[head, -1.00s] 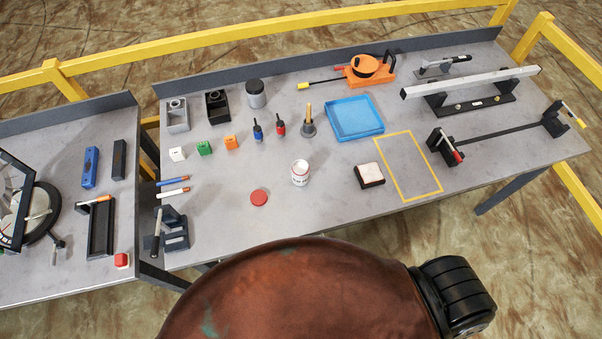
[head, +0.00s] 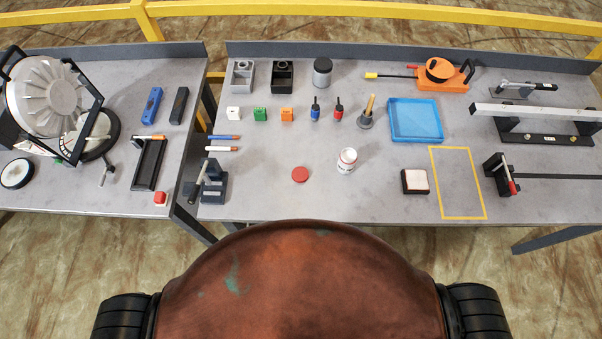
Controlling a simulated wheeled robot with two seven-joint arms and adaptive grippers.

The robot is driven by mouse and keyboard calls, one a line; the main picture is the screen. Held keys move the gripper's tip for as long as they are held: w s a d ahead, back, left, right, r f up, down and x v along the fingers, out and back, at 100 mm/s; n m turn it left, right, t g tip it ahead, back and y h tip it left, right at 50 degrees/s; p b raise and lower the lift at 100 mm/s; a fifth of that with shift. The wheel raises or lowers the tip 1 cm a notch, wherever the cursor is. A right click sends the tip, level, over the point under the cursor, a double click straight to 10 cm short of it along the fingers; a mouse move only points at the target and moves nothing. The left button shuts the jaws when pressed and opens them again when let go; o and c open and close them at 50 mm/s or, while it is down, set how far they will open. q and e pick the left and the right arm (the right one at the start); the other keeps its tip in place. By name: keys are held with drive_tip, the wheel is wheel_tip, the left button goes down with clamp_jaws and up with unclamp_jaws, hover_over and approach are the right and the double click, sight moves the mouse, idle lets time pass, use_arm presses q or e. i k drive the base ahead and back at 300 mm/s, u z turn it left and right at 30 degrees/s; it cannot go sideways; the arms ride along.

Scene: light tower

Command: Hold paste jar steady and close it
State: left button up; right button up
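The paste jar (head: 347,161) is a small white jar with a dark label, standing upright near the front middle of the grey table. Its top looks whitish, with no red lid on it. A round red lid (head: 300,174) lies flat on the table to the left of the jar, apart from it. Neither of my grippers is in the head view. Only my own brown body and dark shoulder parts show at the bottom.
A black block with a pale top (head: 415,181) and a yellow outlined rectangle (head: 457,183) lie right of the jar. A blue tray (head: 416,120) stands behind. A dark clamp-like fixture (head: 213,183) stands front left. Table (head: 265,200) around jar and lid is clear.

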sight(347, 159)
drive_tip(key=u, duration=0.35)
drive_tip(key=k, duration=0.45)
drive_tip(key=u, duration=1)
drive_tip(key=k, duration=0.95)
drive_tip(key=z, duration=0.05)
drive_tip(key=i, duration=0.85)
drive_tip(key=z, duration=0.35)
